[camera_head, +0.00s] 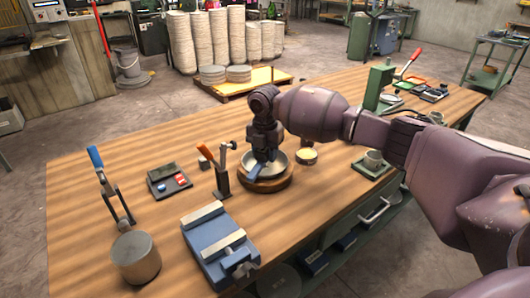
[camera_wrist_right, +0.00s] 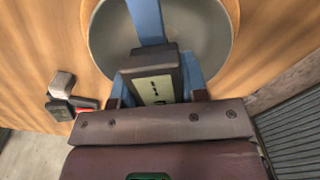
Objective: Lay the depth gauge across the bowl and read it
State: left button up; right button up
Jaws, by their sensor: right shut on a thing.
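The grey metal bowl (camera_head: 280,167) sits on a round wooden base (camera_head: 268,186) in the middle of the bench. My right gripper (camera_head: 262,158) points down over it, shut on the depth gauge. The gauge (camera_wrist_right: 153,74) has a dark body with a pale display and a blue bar. In the right wrist view the bar runs out over the bowl (camera_wrist_right: 206,30). A small blue part of the gauge (camera_head: 257,170) shows at the bowl in the head view. Whether the bar touches the rim I cannot tell. My left gripper is not in view.
A toggle clamp with an orange handle (camera_head: 222,172) stands close left of the bowl. A blue vise (camera_head: 218,243), a grey cylinder (camera_head: 135,258) and a small tray (camera_head: 168,181) are further left.

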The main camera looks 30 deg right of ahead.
jog(key=o, duration=1.2)
notch_tip(320, 180, up, 9)
jog(key=shift+r+p, duration=0.2)
jog(key=shift+p, duration=0.3)
jog(key=shift+r, duration=0.75)
